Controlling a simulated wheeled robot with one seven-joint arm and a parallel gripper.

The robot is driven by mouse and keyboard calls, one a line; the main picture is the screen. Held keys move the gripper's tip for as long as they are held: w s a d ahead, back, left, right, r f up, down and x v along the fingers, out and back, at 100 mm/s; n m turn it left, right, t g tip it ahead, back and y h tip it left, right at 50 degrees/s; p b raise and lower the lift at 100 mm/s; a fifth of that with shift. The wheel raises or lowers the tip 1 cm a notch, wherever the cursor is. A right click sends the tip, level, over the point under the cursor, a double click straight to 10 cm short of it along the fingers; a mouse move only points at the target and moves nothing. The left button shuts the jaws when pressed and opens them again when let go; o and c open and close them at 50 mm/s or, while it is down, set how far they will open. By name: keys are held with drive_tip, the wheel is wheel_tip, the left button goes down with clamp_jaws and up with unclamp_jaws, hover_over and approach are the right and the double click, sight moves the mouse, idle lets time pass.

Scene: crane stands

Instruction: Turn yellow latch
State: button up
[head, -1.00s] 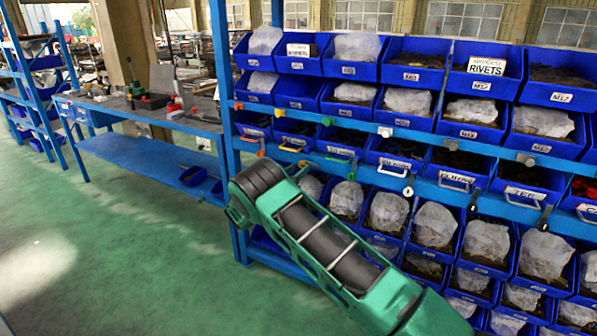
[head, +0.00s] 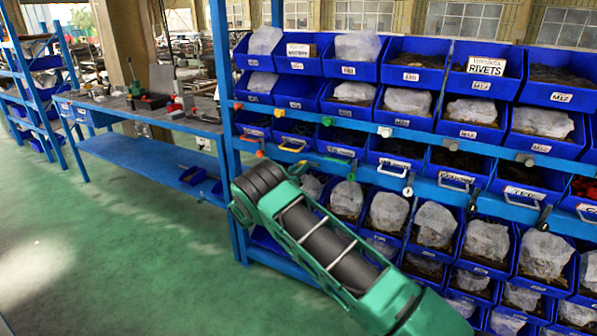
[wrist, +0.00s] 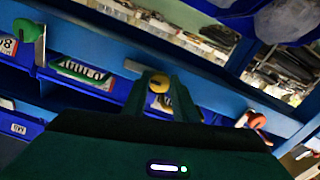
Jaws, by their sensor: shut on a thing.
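The yellow latch (wrist: 165,101) shows in the wrist view, between the two fingers of my gripper (wrist: 167,96).
In the wrist view a green latch (wrist: 28,30) is at the left and an orange-red latch (wrist: 255,120) at the right on the same blue rail. Blue bins (head: 484,75) fill the rack. A blue workbench (head: 150,157) stands at the left, with open green floor (head: 120,250) before it.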

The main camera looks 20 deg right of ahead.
drive_tip(key=shift+a, duration=0.15)
drive_tip(key=o, duration=1)
drive_tip(key=shift+o, duration=0.2)
drive_tip(key=v, duration=1)
drive_tip(key=shift+s+a, duration=0.15)
drive_tip(key=shift+a, duration=0.1)
